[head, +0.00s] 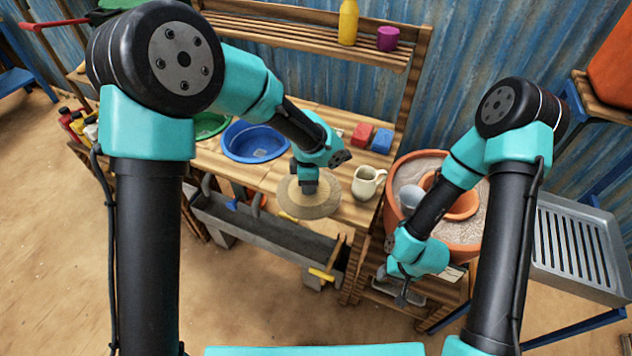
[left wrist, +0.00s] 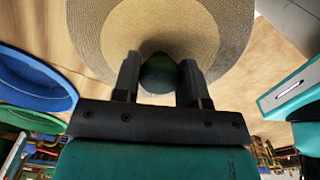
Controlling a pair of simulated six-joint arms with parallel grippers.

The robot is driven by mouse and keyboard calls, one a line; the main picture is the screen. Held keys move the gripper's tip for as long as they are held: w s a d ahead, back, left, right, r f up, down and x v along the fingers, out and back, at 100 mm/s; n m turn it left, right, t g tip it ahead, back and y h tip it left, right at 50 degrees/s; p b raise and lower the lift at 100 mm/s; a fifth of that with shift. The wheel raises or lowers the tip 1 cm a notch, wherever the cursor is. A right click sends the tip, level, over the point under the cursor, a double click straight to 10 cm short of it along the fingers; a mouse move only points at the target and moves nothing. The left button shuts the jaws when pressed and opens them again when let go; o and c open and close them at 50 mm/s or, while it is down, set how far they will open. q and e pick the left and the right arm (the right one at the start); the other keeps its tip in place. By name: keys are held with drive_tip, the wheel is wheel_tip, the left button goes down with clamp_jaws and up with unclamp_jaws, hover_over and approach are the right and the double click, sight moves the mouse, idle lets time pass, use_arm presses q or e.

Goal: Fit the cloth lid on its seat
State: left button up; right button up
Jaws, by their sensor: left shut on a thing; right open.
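The cloth lid (head: 322,207) is a round, tan woven disc, held over the front edge of the wooden table. In the left wrist view the lid (left wrist: 110,35) fills the top, with a dark green knob (left wrist: 158,74) at its middle. My left gripper (head: 308,188) is shut on this knob, one finger on each side (left wrist: 158,78). A big terracotta pot (head: 470,252) stands to the right, holding pale sand and a smaller terracotta pot (head: 462,203). My right arm partly hides both pots. My right gripper (head: 404,294) is open and low, in front of the big pot.
A cream jug (head: 367,184) stands between the lid and big pot. Blue (head: 255,142) and green basins are left; red (head: 361,134) and blue blocks lie behind. A grey cup (head: 410,197) sits in the sand. A grey trough (head: 262,228) runs below the table edge.

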use_arm(q)
drive_tip(key=w+a+r+n, duration=0.1)
drive_tip(key=w+a+r, duration=0.1)
drive_tip(key=a, duration=1)
drive_tip(key=w+a+r+n, duration=0.2)
drive_tip(key=w+a, duration=0.1)
drive_tip(key=a, duration=0.9)
drive_tip(key=w+a+r+n, duration=0.1)
drive_tip(key=w+a+r, duration=0.1)
drive_tip(key=a, duration=1.1)
drive_tip(key=shift+w+r+n, duration=0.3)
drive_tip(key=shift+w+r, duration=0.1)
drive_tip(key=shift+d, duration=0.15)
